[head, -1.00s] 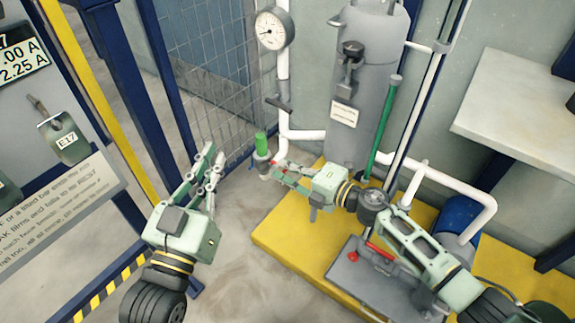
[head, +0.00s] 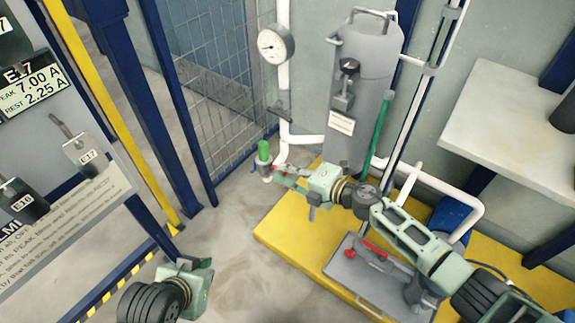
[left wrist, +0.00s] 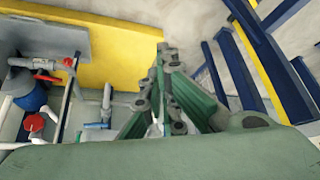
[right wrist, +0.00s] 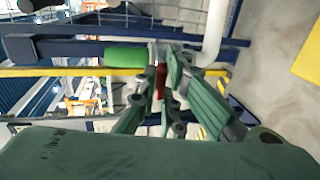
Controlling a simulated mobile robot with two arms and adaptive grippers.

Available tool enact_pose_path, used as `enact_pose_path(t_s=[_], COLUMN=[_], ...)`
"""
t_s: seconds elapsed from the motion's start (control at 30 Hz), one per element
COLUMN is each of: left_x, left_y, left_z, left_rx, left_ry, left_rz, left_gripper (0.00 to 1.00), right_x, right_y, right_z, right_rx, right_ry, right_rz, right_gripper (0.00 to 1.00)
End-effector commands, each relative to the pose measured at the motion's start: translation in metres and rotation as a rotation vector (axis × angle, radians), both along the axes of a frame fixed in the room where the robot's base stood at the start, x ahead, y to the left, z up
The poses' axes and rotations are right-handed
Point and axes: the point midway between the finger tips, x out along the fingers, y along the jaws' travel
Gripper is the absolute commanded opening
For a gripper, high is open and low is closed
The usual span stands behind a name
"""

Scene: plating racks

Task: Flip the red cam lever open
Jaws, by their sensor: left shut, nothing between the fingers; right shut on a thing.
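The red cam lever (right wrist: 161,81) shows in the right wrist view between my right gripper's fingers (right wrist: 168,78). It is beside a green cylinder (right wrist: 125,57). In the head view the green cylinder (head: 264,150) stands upright on a pale fitting at the pipe, and a small red part of the lever (head: 277,168) shows at my right gripper's fingertips (head: 275,172). My right gripper is shut on the lever. The fingers partly hide it, so its exact angle cannot be told. My left gripper (left wrist: 161,62) is shut and empty, away from the lever.
A grey tank (head: 362,90) and white pipes stand behind the right arm, on a yellow platform (head: 285,235). A pressure gauge (head: 272,45) is above the fitting. A mesh fence (head: 215,75) is behind left. A sign panel (head: 60,225) stands left. Grey floor between is clear.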

Motion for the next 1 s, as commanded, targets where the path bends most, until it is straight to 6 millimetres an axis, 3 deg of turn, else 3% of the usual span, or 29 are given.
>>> enact_pose_path(t_s=[0.1, 0.2, 0.7, 1.0], left_x=[-0.025, -0.037, -0.061, -0.079], left_y=[0.008, 0.012, 0.015, 0.017], left_z=[-0.017, -0.041, -0.141, -0.182], left_rx=[0.028, 0.042, 0.056, 0.059], left_ry=[0.142, 0.216, 0.318, 0.338], left_rz=[0.010, 0.013, 0.007, 0.002], left_gripper=[0.00, 0.00, 0.00, 0.00], right_x=[-0.003, -0.003, -0.003, -0.002], right_y=[-0.001, 0.000, 0.002, 0.002], right_z=[0.002, 0.001, 0.002, 0.004], right_rx=[-0.035, -0.053, -0.104, -0.125], right_ry=[0.027, 0.040, 0.078, 0.092], right_rz=[0.003, 0.004, 0.006, 0.005], right_gripper=[0.00, 0.00, 0.00, 0.00])
